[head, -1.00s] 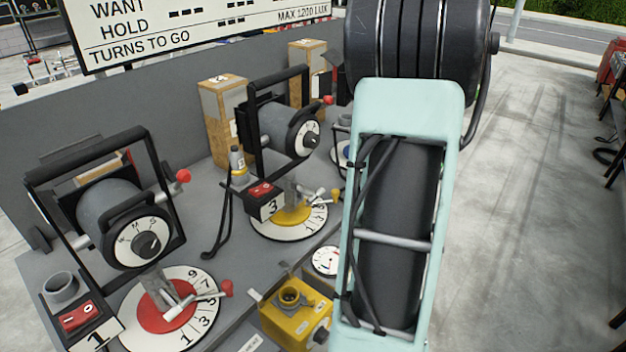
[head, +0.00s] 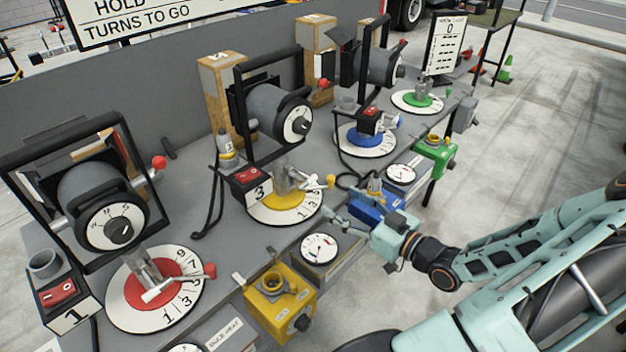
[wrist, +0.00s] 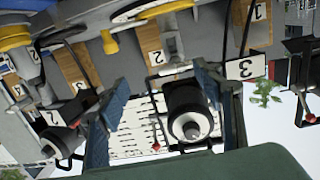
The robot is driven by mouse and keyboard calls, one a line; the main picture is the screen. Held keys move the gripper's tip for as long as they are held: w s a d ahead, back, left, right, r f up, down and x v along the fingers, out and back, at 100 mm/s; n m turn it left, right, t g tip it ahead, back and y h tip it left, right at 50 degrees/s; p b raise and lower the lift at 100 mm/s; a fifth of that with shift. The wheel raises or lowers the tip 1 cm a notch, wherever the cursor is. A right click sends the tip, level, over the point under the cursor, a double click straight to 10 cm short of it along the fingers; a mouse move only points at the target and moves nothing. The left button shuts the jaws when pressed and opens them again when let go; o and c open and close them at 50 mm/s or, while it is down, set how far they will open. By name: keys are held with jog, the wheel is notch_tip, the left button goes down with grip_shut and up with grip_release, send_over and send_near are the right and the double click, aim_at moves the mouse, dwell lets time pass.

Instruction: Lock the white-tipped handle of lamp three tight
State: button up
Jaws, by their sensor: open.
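Lamp three (head: 280,113) is the middle lamp in the head view. It stands over a yellow-centred number dial (head: 262,215), beside a switch box marked 3 (head: 250,178). Its small white-tipped handle (head: 311,172) is on the post above the dial, close to a yellow-knobbed lever (head: 330,181). My gripper (head: 335,207) is open and empty, in front of the bench and below the handle, apart from it. I cannot make out the white tip there.
Lamp one (head: 105,205) with a red dial is at the left. Lamps with blue (head: 362,135) and green (head: 418,100) dials stand farther right. A yellow box (head: 280,302), a gauge (head: 320,247) and a blue box (head: 367,208) line the bench front.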

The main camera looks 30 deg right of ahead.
aim_at(308, 181)
jog(key=shift+n+t+y, duration=0.3)
jog(key=shift+t+y, duration=0.1)
jog(key=shift+y, duration=0.2)
jog(key=x, duration=0.3)
jog(key=a+r+x, duration=0.1)
jog(key=x, duration=0.3)
jog(key=r+p+x, duration=0.1)
jog(key=x, duration=0.2)
jog(key=shift+a, duration=0.5)
jog(key=c, duration=1.2)
